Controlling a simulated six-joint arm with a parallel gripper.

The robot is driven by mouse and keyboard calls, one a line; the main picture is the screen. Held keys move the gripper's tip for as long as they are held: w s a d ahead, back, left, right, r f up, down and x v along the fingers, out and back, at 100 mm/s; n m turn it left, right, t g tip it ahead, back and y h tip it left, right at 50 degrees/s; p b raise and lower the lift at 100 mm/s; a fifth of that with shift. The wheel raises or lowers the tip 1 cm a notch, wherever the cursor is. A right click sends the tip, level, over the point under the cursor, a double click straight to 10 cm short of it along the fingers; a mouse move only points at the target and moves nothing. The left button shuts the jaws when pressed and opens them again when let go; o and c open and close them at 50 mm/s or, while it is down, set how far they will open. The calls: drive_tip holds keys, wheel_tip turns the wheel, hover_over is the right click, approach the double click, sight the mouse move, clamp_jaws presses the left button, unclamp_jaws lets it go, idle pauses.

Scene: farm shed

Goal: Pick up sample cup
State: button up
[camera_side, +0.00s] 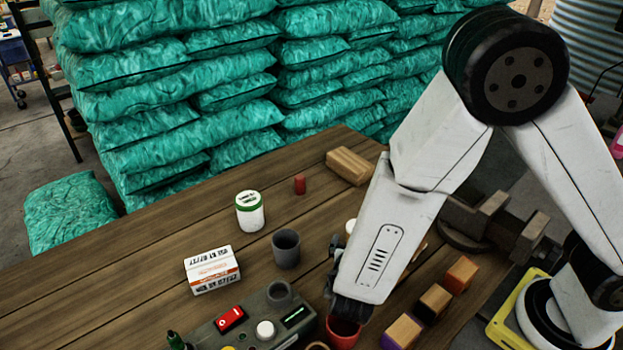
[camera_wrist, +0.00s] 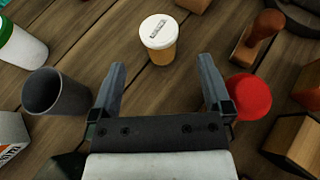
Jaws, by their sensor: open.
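The sample cup (camera_wrist: 159,52), with a white lid and an amber body, stands upright on the table in the wrist view, just beyond the fingertips. In the side view only its white lid (camera_side: 350,226) shows beside my arm, which hides the rest. My gripper (camera_wrist: 162,72) is open, fingers spread left and right, with nothing between them. The cup is in line with the gap between the fingers, apart from both.
A grey cup (camera_wrist: 57,92) stands close by the left finger. A red round thing (camera_wrist: 248,97) is beside the right finger. A wooden stamp (camera_wrist: 262,38) stands at the right. A green-lidded jar (camera_side: 250,212) and small box (camera_side: 212,270) are at the left.

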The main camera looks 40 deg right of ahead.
drive_tip(key=shift+f, duration=0.2)
drive_tip(key=shift+x, duration=1.35)
drive_tip(key=shift+x, duration=2.6)
drive_tip(key=shift+w, duration=0.1)
drive_tip(key=c, duration=1.3)
drive_tip(key=shift+o, duration=0.2)
drive_tip(key=shift+a, duration=0.1)
